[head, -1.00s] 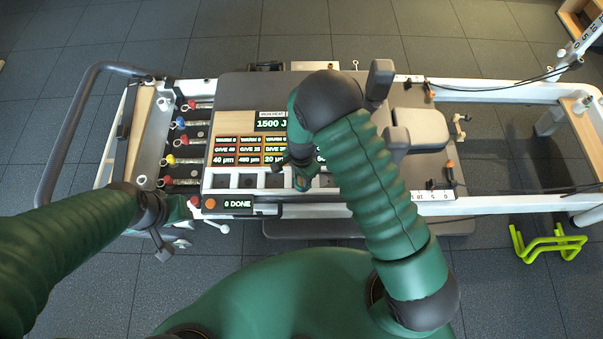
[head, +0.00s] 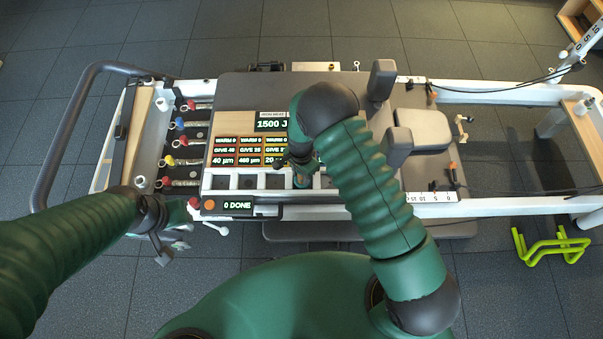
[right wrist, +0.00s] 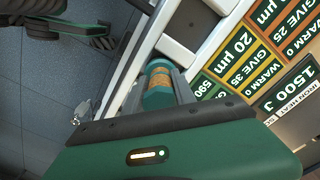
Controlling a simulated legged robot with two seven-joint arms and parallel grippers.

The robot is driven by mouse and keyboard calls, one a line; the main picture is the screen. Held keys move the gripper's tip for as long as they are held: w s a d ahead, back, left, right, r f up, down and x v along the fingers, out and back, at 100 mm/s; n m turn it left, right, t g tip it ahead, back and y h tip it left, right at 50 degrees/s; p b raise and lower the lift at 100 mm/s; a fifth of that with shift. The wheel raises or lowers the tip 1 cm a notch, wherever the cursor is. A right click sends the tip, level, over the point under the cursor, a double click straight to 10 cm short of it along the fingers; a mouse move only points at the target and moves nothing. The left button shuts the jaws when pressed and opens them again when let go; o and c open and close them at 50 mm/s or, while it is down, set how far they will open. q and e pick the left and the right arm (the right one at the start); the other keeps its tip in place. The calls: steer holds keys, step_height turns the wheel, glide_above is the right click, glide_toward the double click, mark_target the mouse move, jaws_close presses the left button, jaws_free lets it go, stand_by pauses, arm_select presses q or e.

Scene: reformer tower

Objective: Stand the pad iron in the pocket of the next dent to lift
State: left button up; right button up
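The pad iron (right wrist: 158,84), a teal cylinder with an orange label band, stands between the fingers of my right gripper (right wrist: 157,96) in the right wrist view. The fingers are closed against its sides. In the head view my right gripper (head: 302,178) is over the row of dark square pockets (head: 248,182), at the fourth from the left. I cannot tell whether the iron's foot is inside the pocket.
The label board (head: 250,150) lies behind the pockets, with a 1500 J display (head: 270,124). A 0 DONE display (head: 238,204) is at the front. Coloured springs (head: 182,160) are at left, shoulder blocks (head: 382,80) at right. A lime-green stand (head: 550,245) is on the floor.

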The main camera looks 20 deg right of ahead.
steer(key=o, duration=0.4)
steer(key=shift+r, duration=0.4)
step_height(320, 180, up, 12)
steer(key=p, duration=0.3)
steer(key=s+d+r+n+t, duration=0.1)
steer(key=s+d+r+n, duration=0.1)
steer(key=s+r+n, duration=0.2)
steer(key=s+d+r+n, duration=0.2)
steer(key=s+r+n, duration=0.2)
steer(key=s+r, duration=0.1)
steer(key=s+d+r+n+t, duration=0.1)
steer(key=s+r+n, duration=0.3)
steer(key=s+r, duration=0.1)
steer(key=shift+s+d+r+t, duration=0.3)
steer(key=shift+s+d+r, duration=0.1)
steer(key=shift+r, duration=0.1)
